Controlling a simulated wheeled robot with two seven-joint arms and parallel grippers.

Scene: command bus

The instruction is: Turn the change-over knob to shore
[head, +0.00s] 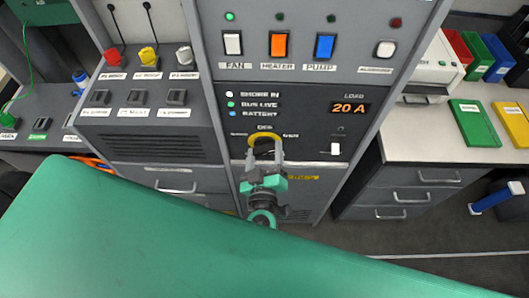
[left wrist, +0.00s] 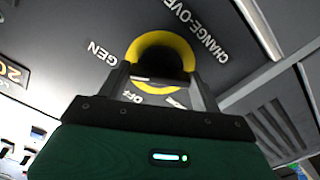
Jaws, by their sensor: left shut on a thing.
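The change-over knob is dark, inside a yellow ring (head: 265,138) on the grey panel (head: 300,118), below the indicator lights. In the left wrist view the yellow ring (left wrist: 184,44) shows with the labels GEN, OFF and CHANGE-OVER around it. My left gripper (head: 264,154) is at the ring, its two fingers shut on the knob (left wrist: 160,66). The fingers and gripper body hide much of the knob, so I cannot tell exactly where it points. My right gripper is not in view.
Above are the FAN, HEATER and PUMP switches (head: 279,45). A load display (head: 350,108) reads 20 A, and a white switch (head: 335,149) sits right of the knob. A large green surface (head: 150,235) fills the foreground. A counter with trays (head: 474,123) stands right.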

